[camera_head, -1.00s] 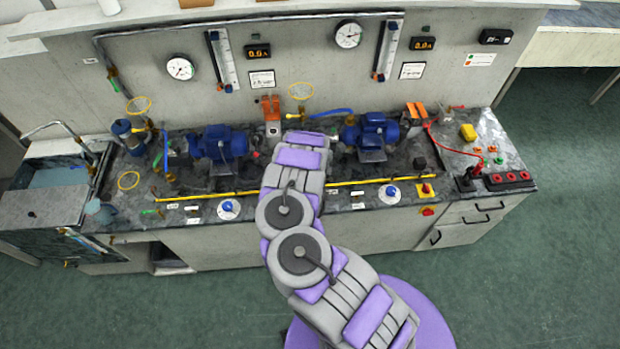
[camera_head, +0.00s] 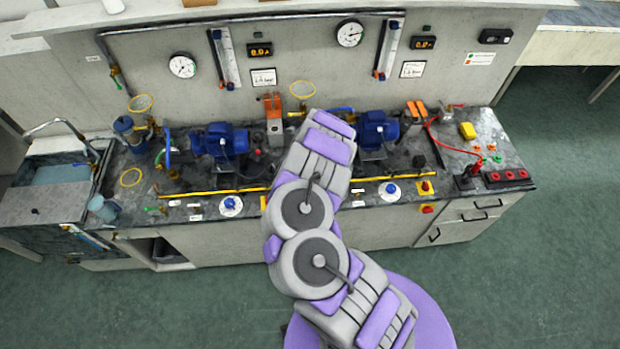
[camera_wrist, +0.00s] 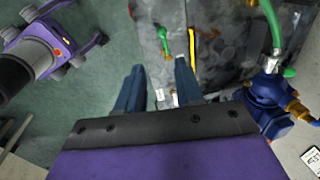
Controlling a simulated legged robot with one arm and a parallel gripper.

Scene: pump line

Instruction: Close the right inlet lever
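My gripper (camera_wrist: 160,85) is open and empty in the wrist view, its two dark blue fingers apart above the bench. A green lever (camera_wrist: 163,38) on a small brass fitting lies ahead of the fingertips, apart from them. Right of the fingers is a blue fitting (camera_wrist: 266,90) with brass parts, a green hose or handle (camera_wrist: 271,22) and a small green knob (camera_wrist: 289,72). I cannot tell for sure which of these is the right inlet lever. In the head view my arm hides my gripper and the bench around it, left of the right blue pump (camera_head: 374,130).
The left blue pump (camera_head: 220,140), yellow strip (camera_head: 225,191) and dial knobs (camera_head: 230,205) line the bench. An orange-handled fitting (camera_head: 272,108) stands between the pumps. A sink (camera_head: 55,175) is at the left. A red cable (camera_head: 438,138) and sockets are at the right. The floor in front is clear.

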